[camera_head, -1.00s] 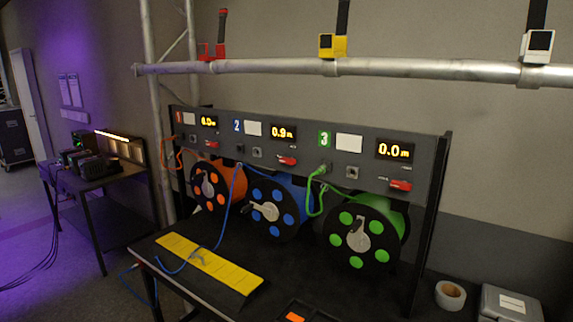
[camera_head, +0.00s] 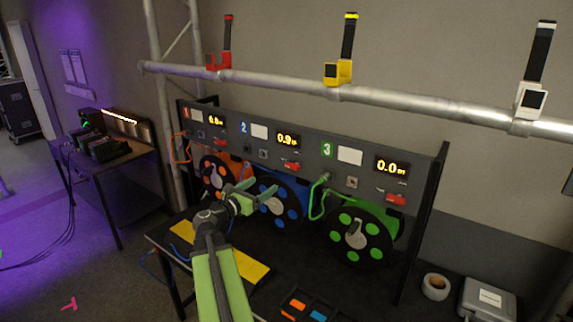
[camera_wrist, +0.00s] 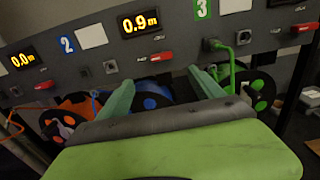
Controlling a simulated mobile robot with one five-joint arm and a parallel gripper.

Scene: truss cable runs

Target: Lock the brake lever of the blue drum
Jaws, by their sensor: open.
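The blue drum (camera_head: 292,209) hangs under the panel in the middle bay marked 2, partly behind my gripper. A red lever (camera_head: 291,166) sits on the panel above this drum, below the 0.9 m display. In the wrist view the red lever (camera_wrist: 154,56) lies roughly level, just above and between my fingertips. My gripper (camera_head: 260,191) is open and empty in front of the blue drum's left side. The wrist view shows its green fingers (camera_wrist: 160,83) spread, with part of the blue drum (camera_wrist: 150,99) between and behind them. The lever appears apart from the fingers.
The orange drum (camera_head: 217,172) is left and the green drum (camera_head: 356,238) right, each with its own red lever above. A green cable (camera_head: 318,198) loops beside the green drum. A yellow plate (camera_head: 250,270) lies on the table, and a truss pipe (camera_head: 400,97) runs above.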

